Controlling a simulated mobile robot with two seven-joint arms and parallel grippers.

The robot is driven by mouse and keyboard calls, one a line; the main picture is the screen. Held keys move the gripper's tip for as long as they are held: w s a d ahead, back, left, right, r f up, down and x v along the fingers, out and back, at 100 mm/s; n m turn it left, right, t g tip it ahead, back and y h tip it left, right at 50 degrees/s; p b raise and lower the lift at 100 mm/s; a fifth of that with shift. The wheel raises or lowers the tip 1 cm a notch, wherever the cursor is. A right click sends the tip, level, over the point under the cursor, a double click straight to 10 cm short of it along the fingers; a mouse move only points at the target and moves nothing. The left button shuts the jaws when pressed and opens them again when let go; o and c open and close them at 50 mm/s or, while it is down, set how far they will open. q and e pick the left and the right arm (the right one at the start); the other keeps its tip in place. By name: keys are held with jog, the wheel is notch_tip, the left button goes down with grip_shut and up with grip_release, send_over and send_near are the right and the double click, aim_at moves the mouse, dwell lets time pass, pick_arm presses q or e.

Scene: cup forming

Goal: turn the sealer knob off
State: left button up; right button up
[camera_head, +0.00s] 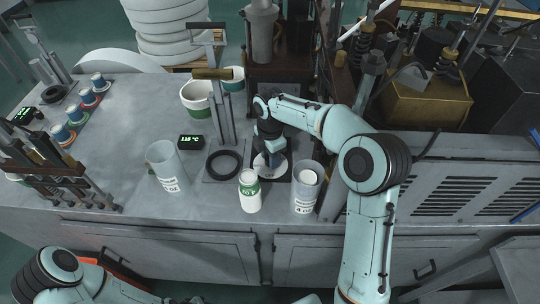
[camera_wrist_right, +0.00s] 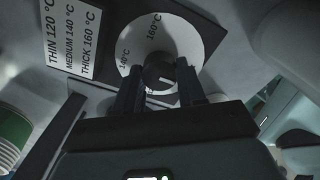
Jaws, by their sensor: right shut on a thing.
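The sealer knob (camera_wrist_right: 158,70) is a dark round knob in the middle of a white dial (camera_wrist_right: 188,36) marked 140 °C and 160 °C. My right gripper (camera_wrist_right: 160,84) has one finger on each side of the knob and is shut on it. In the head view my right gripper (camera_head: 271,155) points down over the white dial (camera_head: 262,170), and it hides the knob there. A small display (camera_head: 190,142) with green digits, apparently 115 °C, stands left of the sealer post. The left arm shows at the bottom left; its gripper is out of view.
Another clear cup (camera_head: 165,168) is at left. A black ring (camera_head: 224,164) lies beside the dial. The left counter has free room.

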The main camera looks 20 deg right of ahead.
jog(key=o, duration=1.1)
jog(key=shift+c, duration=0.2)
notch_tip(320, 180, up, 13)
jog(key=shift+r, duration=0.2)
